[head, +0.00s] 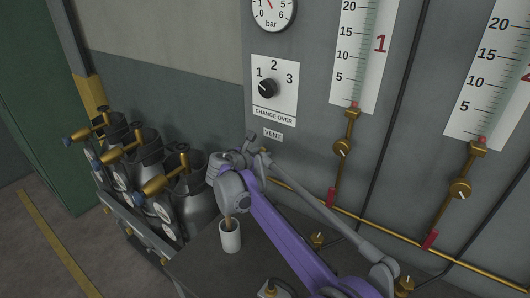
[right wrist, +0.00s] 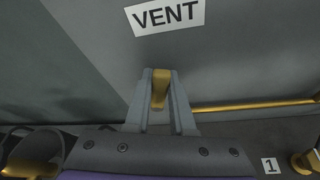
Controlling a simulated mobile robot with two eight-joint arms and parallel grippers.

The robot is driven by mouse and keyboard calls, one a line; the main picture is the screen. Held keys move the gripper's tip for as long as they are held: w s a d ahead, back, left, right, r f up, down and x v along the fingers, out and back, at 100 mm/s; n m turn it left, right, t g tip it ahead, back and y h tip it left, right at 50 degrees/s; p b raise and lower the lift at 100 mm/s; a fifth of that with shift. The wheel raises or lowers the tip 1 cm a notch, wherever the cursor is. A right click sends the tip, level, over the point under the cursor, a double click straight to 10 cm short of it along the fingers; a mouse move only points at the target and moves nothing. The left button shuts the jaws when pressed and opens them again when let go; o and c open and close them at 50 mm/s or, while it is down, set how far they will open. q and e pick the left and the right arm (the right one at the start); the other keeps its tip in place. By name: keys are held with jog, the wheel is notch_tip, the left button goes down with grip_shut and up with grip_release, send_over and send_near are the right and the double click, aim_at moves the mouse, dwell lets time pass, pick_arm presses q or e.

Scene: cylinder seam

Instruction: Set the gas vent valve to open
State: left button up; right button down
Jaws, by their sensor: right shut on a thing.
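The gas vent valve shows its brass lever (right wrist: 160,88) in the right wrist view, below the VENT label (right wrist: 165,17). The lever stands roughly upright in that picture. My right gripper (right wrist: 161,100) is shut on the lever, with one grey finger on each side. In the head view my right gripper (head: 257,143) is at the grey panel just below and left of the VENT label (head: 272,134), and my wrist hides the valve there. My left gripper is not in view.
A brass pipe (head: 375,229) runs along the panel's foot to the right. Gas cylinders (head: 185,200) with brass valves stand at the left. A cup (head: 230,237) stands on the dark bench below my wrist. The change-over knob (head: 267,88) is above the VENT label.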

jog(key=shift+w+a+r+n+g+h+p, duration=0.1)
jog(key=shift+w+a+n+g+h+p, duration=0.2)
jog(key=shift+n, duration=0.25)
jog(key=shift+w+a+n+g+h+p, duration=0.1)
jog(key=shift+a+n+g+h+p, duration=0.2)
jog(key=shift+n, duration=0.25)
jog(key=c, duration=0.8)
grip_release()
jog(key=shift+o, duration=0.2)
jog(key=v, duration=1)
jog(key=shift+s+a+b, duration=0.25)
jog(key=shift+s+b, duration=0.05)
jog(key=shift+s, duration=0.05)
